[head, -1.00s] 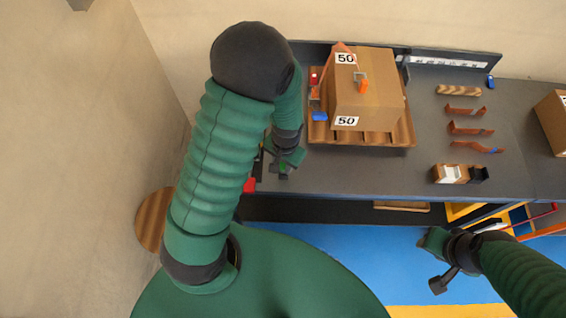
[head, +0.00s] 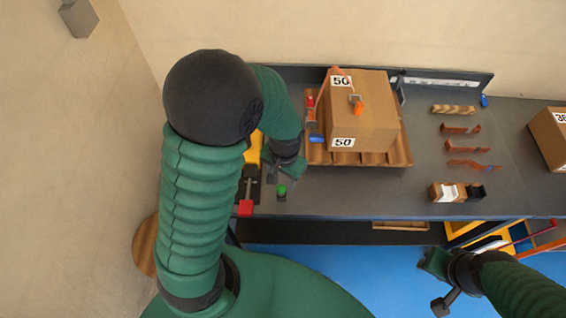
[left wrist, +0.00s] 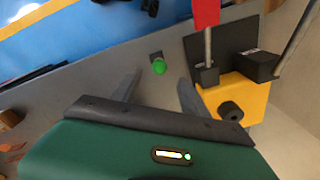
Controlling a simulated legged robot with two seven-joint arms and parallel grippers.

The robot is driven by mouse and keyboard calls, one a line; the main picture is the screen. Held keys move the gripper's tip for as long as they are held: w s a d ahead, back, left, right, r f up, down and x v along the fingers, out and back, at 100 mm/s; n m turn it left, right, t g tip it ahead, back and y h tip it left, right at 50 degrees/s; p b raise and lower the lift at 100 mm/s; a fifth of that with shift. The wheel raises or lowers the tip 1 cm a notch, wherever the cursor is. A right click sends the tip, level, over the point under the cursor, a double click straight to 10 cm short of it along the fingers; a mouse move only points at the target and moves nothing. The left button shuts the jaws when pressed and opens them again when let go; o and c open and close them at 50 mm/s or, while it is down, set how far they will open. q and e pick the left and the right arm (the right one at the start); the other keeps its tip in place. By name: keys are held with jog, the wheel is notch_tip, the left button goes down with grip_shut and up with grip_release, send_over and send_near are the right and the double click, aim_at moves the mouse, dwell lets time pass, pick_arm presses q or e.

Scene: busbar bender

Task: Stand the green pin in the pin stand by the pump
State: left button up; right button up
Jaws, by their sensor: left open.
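The green pin (head: 282,189) shows as a round green knob on top of a small dark grey block, the pin stand (head: 282,197), near the bench's front edge. It looks upright there; its shaft is hidden. The pump (head: 253,150), yellow with a red-ended lever (head: 245,208), is just left of it. My left gripper (head: 283,172) is open and empty, just behind the pin. In the left wrist view the open fingers (left wrist: 157,92) point toward the green knob (left wrist: 159,67), with a gap between. My right gripper (head: 437,280) hangs in front of the bench; its jaws are unclear.
A cardboard box (head: 370,112) marked 50 sits on a wooden pallet (head: 398,158) right of my left gripper. Bent copper bars (head: 466,146) and a small box (head: 447,192) lie farther right. The bench top (head: 350,192) between is clear.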

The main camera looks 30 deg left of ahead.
pick_arm(q)
notch_tip(320, 180, up, 9)
jog(key=shift+d+r, duration=0.2)
jog(key=shift+d, duration=0.15)
jog(key=shift+s, duration=0.1)
jog(key=s+d+f+t, duration=0.1)
jog(key=s, duration=0.1)
jog(key=s+d+f+t, duration=0.1)
jog(key=s+d+f, duration=0.1)
jog(key=shift+d+h, duration=0.2)
jog(key=shift+h, duration=0.2)
jog(key=shift+w, duration=0.2)
dwell(0.6)
